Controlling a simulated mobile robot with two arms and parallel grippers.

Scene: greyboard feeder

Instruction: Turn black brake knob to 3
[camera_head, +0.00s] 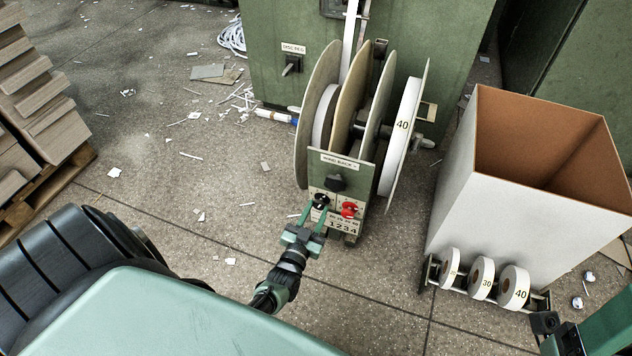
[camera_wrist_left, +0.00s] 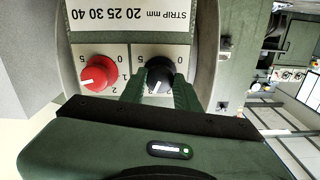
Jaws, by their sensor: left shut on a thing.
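The black brake knob (camera_head: 320,200) sits on the lower left of the feeder's small panel, left of a red knob (camera_head: 349,210). My left gripper (camera_head: 314,212) reaches up to it from below. In the left wrist view, which is upside down, the gripper's green fingers (camera_wrist_left: 157,90) are shut on the black knob (camera_wrist_left: 160,72), one on each side. Its white pointer line shows, but the fingers hide part of the dial, so I cannot read its setting. The red knob (camera_wrist_left: 98,74) is just beside the fingers. My right gripper (camera_head: 556,330) is partly in view at the lower right.
Another black knob (camera_head: 336,183) sits above, under a "WIND BACK" label. Large reel discs (camera_head: 316,110) stand behind the panel. A cardboard box (camera_head: 470,190) and a rack of numbered rolls (camera_head: 481,278) are at the right. Floor left of the feeder has paper scraps.

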